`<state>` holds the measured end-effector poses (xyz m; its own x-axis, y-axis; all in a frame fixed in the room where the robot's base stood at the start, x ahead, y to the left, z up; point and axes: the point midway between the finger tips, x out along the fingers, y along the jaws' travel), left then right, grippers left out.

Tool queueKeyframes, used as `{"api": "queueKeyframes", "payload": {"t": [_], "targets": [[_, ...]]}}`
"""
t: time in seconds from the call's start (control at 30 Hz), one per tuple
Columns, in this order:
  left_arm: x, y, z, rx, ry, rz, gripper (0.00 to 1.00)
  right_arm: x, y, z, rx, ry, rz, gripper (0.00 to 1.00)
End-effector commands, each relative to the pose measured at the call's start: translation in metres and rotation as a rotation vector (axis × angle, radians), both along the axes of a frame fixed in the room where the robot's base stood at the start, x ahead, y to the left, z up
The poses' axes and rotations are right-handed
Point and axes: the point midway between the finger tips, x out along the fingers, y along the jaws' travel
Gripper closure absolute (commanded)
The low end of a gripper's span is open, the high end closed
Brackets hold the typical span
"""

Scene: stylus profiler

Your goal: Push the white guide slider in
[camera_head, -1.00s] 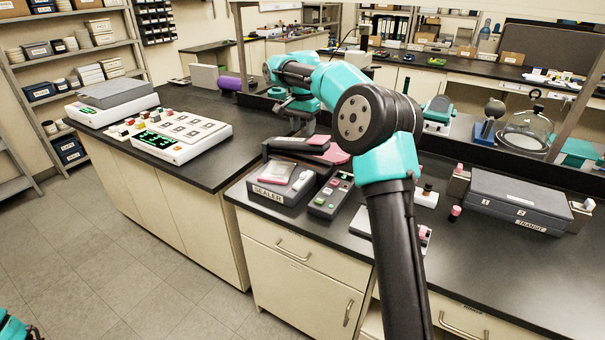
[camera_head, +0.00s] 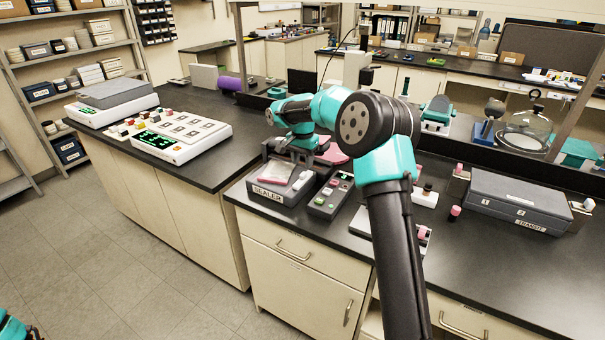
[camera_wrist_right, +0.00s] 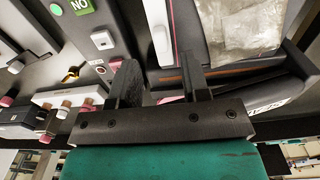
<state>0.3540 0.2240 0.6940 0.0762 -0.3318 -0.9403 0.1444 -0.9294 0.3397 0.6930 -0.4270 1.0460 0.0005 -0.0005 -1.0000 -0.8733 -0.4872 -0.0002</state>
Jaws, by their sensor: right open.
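The sealer (camera_head: 262,190) is a dark unit on the front bench with a pale pouch (camera_head: 283,172) on top. A whitish strip beside the pouch, which looks like the white guide slider (camera_head: 303,180), also shows in the right wrist view (camera_wrist_right: 158,30). My right gripper (camera_head: 298,157) is over the back of the sealer, partly hidden by its own arm. In the right wrist view its open, empty fingers (camera_wrist_right: 160,85) straddle the line of the white strip. I cannot tell whether they touch it. Only a teal piece of my left arm shows at the lower left; its gripper is out of view.
A button box (camera_head: 330,197) stands close to the right of the sealer. A grey transit case (camera_head: 520,200) lies farther right. A white instrument (camera_head: 182,135) is on the left bench.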

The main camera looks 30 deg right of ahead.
Motion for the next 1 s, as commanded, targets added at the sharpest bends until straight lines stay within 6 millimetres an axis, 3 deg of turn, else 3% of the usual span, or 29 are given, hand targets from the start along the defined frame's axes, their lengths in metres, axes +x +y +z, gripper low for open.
{"api": "queueKeyframes", "payload": {"t": [0.1,0.3,0.7,1.0], "targets": [[0.000,0.000,0.000,0.000,0.000,0.000,1.00,0.000,0.000,-0.022,0.000,0.004,0.001,0.57],[0.000,0.000,0.000,0.000,0.000,0.000,1.00,0.000,0.000,-0.046,0.000,0.001,0.001,0.57],[0.000,0.000,0.000,0.000,0.000,0.000,1.00,0.000,0.000,-0.054,0.001,0.000,0.001,0.57],[0.000,0.000,0.000,0.000,0.000,0.000,1.00,0.000,0.000,-0.053,0.001,0.000,0.001,0.85]]}}
